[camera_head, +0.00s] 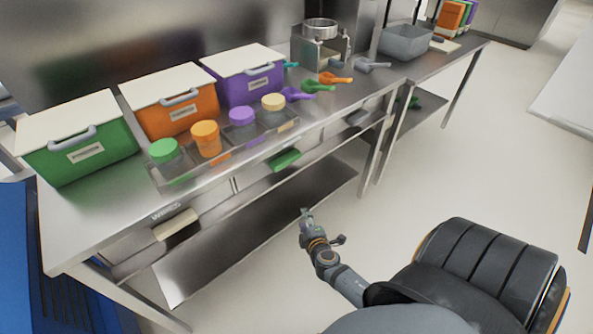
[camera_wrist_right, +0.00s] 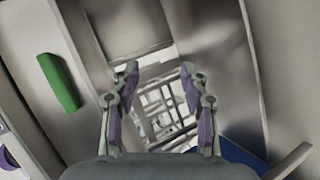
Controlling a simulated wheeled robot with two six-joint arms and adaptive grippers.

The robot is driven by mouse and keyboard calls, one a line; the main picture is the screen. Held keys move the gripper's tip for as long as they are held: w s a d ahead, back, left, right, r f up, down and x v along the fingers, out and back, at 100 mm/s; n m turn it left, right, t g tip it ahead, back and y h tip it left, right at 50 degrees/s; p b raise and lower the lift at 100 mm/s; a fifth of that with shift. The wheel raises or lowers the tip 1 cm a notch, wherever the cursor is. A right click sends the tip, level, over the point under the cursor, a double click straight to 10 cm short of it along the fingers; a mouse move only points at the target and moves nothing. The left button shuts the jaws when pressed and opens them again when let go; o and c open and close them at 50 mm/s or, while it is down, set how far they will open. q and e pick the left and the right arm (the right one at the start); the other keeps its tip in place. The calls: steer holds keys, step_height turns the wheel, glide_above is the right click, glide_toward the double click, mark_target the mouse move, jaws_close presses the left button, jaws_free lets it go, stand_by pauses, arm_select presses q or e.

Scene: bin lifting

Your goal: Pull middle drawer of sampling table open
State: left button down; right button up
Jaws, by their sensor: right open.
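The sampling table (camera_head: 75,225) is a long steel table along the wall. Its middle drawer (camera_head: 255,172) has a green handle (camera_head: 285,160) and looks shut, its front in line with its neighbours. My right gripper (camera_head: 305,212) is open and empty, below and slightly right of the green handle, in front of the table, apart from it. In the right wrist view the open fingers (camera_wrist_right: 157,72) have nothing between them, and the green handle (camera_wrist_right: 58,82) lies to their left. My left gripper is not in view.
The left drawer has a beige handle (camera_head: 176,225) and the right one a grey handle (camera_head: 357,117). Green (camera_head: 85,150), orange (camera_head: 185,113) and purple (camera_head: 255,86) bins stand on top with capped jars. A lower shelf (camera_head: 225,262) runs beneath. Floor to the right is clear.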

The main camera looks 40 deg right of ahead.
mark_target(288, 163)
steer(key=w+r+n+t+h+b, duration=0.1)
steer(key=w+r+n+t+b, duration=0.2)
steer(key=r, duration=1.1)
steer(key=shift+t, duration=0.8)
steer(key=p+x, duration=0.1)
steer(key=x, duration=0.2)
steer(key=p+x, duration=0.1)
steer(key=x, duration=0.3)
steer(key=p+x, duration=0.1)
steer(key=x, duration=0.3)
steer(key=shift+w+a+r, duration=0.15)
steer(key=shift+w+r, duration=0.15)
steer(key=shift+r, duration=0.05)
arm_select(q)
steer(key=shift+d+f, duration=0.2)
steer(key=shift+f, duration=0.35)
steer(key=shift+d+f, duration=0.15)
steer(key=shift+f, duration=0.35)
arm_select(e)
jaws_close()
